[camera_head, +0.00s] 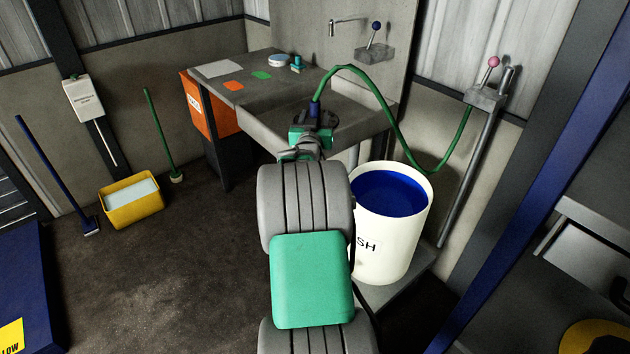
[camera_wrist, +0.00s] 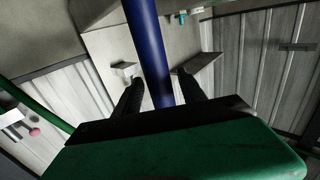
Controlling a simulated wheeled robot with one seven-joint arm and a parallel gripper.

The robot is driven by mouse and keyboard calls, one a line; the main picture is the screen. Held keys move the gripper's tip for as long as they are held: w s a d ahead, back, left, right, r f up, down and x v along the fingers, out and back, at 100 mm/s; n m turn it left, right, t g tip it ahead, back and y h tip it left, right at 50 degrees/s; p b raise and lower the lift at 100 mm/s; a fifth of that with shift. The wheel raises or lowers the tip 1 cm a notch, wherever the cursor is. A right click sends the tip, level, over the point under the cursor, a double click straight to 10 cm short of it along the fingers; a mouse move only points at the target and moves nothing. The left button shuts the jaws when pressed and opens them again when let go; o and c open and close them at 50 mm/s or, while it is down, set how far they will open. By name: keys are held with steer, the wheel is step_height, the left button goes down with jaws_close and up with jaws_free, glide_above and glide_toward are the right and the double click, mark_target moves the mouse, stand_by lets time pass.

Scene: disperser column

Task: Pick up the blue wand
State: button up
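The blue wand (camera_head: 316,108) is at the end of a green hose (camera_head: 385,105), over the grey sink bench. My gripper (camera_head: 314,122) is at the wand, with its dark fingers around it. In the wrist view the blue wand (camera_wrist: 149,45) runs down between the two fingers of my gripper (camera_wrist: 160,77). A narrow gap shows on each side of the wand, so the fingers look open and not closed on it. The wand's lower part is hidden behind the hand.
A white bucket of blue liquid (camera_head: 390,240) stands right of my arm. The grey bench (camera_head: 250,92) holds small items. A pink-knobbed lever (camera_head: 490,68) is at the hose's far end. A yellow bucket (camera_head: 132,205) and brushes stand left.

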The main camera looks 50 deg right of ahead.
jaws_close()
steer(key=shift+r, duration=0.15)
stand_by(0.4)
steer(key=shift+r, duration=0.1)
step_height(320, 180, up, 28)
stand_by(0.4)
